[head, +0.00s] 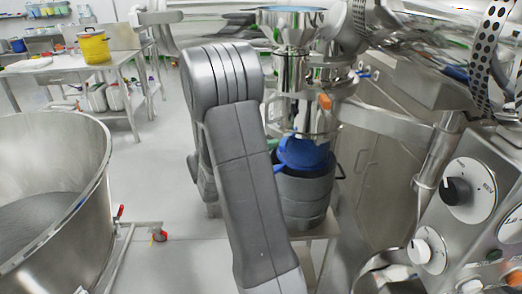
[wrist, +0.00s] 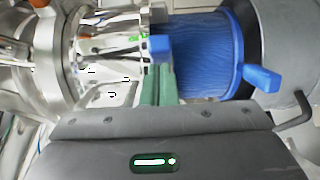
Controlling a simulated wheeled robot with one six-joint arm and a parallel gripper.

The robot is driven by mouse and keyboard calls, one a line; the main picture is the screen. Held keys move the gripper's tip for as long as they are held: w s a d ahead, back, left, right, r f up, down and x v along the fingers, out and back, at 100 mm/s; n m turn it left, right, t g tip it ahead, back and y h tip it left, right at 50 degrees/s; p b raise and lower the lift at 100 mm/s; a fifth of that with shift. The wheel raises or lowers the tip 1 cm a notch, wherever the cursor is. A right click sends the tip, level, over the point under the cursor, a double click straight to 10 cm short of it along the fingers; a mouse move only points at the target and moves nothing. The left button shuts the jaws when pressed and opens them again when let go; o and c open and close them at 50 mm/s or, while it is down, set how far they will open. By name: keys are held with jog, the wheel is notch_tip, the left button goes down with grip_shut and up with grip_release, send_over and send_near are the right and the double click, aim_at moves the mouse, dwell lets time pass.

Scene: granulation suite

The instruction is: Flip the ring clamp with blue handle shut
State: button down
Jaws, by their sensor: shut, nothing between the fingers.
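The blue handle (wrist: 262,78) of the ring clamp juts out at the drum end of the blue sleeve in the wrist view, apart from my fingers. A small blue piece at my arm's edge in the head view (head: 279,168) looks like the same handle. The clamp's ring is hard to make out. My gripper (wrist: 159,68) is shut and empty, its greenish fingers in front of the sleeve's other end. A small blue block (wrist: 160,46) shows at the fingertips; I cannot tell what it belongs to. In the head view, my arm hides most of my gripper.
The blue sleeve (head: 305,153) joins the steel outlet (head: 310,118) to the grey drum (head: 306,198). An orange handle (head: 324,101) sits above. A control panel (head: 462,205) stands right, a large steel bowl (head: 92,155) left. Open floor lies left of my arm.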

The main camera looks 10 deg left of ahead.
jog(key=d+n+t+y+b, duration=0.1)
jog(key=d+b, duration=0.7)
jog(key=d, duration=0.1)
jog(key=shift+s+d, duration=0.4)
